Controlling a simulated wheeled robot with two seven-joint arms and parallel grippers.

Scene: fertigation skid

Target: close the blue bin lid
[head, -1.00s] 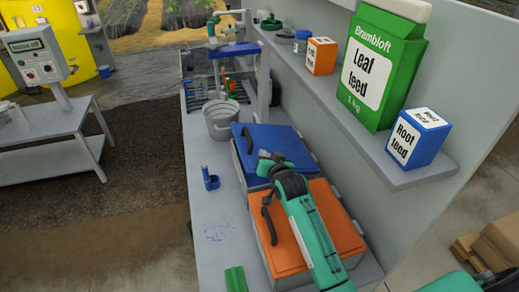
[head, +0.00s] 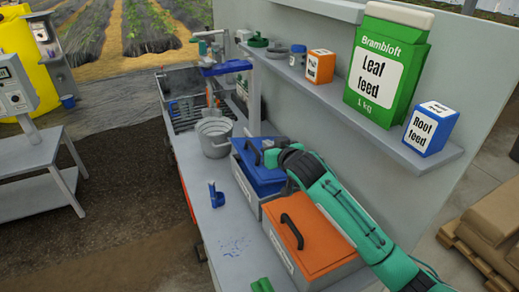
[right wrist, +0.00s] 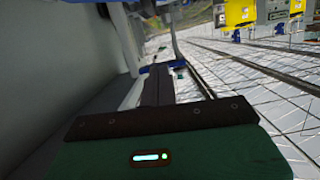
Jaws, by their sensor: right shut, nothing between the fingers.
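The blue lid (head: 262,180) lies over a grey bin (head: 243,186) beside the wall, behind the orange-lidded bin. It looks down or nearly down; I cannot tell whether it is fully seated. My gripper and forearm hide part of the lid. In the right wrist view, my dark fingers (right wrist: 158,84) point away together.
The orange lid (head: 310,243) is in front, under my right arm. A grey bucket (head: 214,139) stands behind, and a blue holder (head: 216,197) is on the bench. The shelf (head: 400,158) with boxes overhangs to the right. The bench's left front is mostly clear.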

